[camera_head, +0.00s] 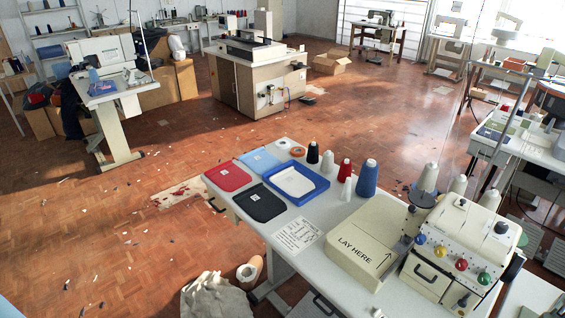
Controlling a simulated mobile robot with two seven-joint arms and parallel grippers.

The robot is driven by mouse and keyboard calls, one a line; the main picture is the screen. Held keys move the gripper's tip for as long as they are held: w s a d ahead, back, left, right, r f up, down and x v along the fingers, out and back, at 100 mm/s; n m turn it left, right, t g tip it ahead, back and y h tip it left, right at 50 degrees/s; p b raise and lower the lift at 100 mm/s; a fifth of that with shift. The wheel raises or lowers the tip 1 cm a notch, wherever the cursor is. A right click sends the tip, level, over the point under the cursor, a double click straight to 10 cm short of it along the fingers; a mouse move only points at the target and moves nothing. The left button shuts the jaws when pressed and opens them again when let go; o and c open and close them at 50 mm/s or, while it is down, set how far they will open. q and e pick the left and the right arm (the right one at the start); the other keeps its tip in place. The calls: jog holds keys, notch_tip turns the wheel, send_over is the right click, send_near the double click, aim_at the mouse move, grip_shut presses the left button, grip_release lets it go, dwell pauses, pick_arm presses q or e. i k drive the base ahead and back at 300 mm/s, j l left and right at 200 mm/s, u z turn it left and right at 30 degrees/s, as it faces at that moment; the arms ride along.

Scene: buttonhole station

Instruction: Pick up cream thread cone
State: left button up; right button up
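Several thread cones stand upright on the white table (335,212). A small pale, cream-white cone (327,161) stands between a black cone (313,153) and a red cone (345,170). A narrower whitish cone (346,190) stands in front of the red one, left of a blue cone (367,178). Larger cream cones (428,178) stand farther right, behind the machine, partly hidden. I cannot tell from colour alone which pale cone is the task's cream one. Neither of my grippers is in view.
A cream machine (445,280) and a box marked "LAY HERE" (352,250) fill the table's right part. A blue tray (318,185), red pocket piece (228,176) and black pocket piece (262,203) lie left. A sack (215,300) stands on the floor. The floor at left is mostly open.

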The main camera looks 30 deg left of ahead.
aim_at(327, 162)
jog(key=u, duration=0.65)
jog(key=i+j+u, duration=0.2)
jog(key=j, duration=0.2)
jog(key=i+j+u, duration=0.2)
jog(key=j, duration=0.2)
jog(key=i+j+u, duration=0.2)
jog(key=j, duration=0.15)
jog(key=i+j+u, duration=0.85)
jog(key=u, duration=0.15)
jog(key=i+j+u, duration=0.1)
jog(key=i, duration=1.5)
jog(key=i+z, duration=0.7)
jog(key=i, duration=0.15)
jog(key=i+j+z, duration=0.35)
jog(key=i+l+z, duration=0.2)
jog(key=i+z, duration=0.5)
jog(key=z, duration=0.25)
jog(key=i+z, duration=1.2)
jog(key=i+j+z, duration=0.25)
jog(key=i+z, duration=0.15)
